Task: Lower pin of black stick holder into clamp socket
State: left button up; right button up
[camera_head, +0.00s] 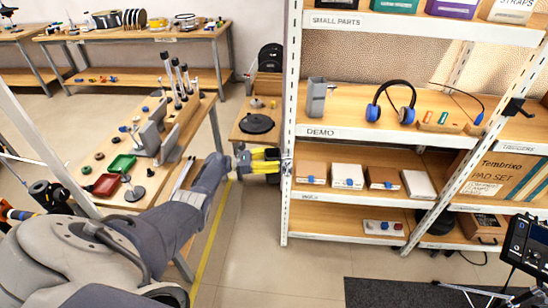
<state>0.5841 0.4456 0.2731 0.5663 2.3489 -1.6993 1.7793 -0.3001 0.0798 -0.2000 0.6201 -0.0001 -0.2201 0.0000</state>
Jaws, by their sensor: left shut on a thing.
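My left gripper (279,161), with yellow fingers, is shut at the front left upright of the shelf rack. The thing between its fingers is small and mostly hidden, so I cannot make out the black stick holder or its pin. A small grey fitting (287,166) shows on the upright right at the fingertips; I cannot tell whether it is the clamp socket or whether the held thing touches it. A black clamp-like piece (515,107) sits on the right upright of the rack. My right gripper is not in view.
The shelf rack (340,132) holds headphones (391,101), several small boxes and a pad set box (508,180). A workbench (98,160) with trays and tools stands left. A small table (240,130) is behind the gripper. The floor between bench and rack is clear.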

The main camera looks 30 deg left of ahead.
pick_arm(q)
jog(key=shift+w+a+f, duration=0.1)
jog(key=shift+a+f, duration=0.1)
jog(key=shift+f, duration=0.6)
jog(key=shift+d+f, duration=0.15)
jog(key=shift+f, duration=0.3)
jog(key=shift+d, duration=0.1)
jog(key=o, duration=1.4)
jog(key=shift+f, duration=0.1)
jog(key=v, duration=0.7)
jog(key=shift+s+a, duration=0.2)
jog(key=shift+s, duration=0.05)
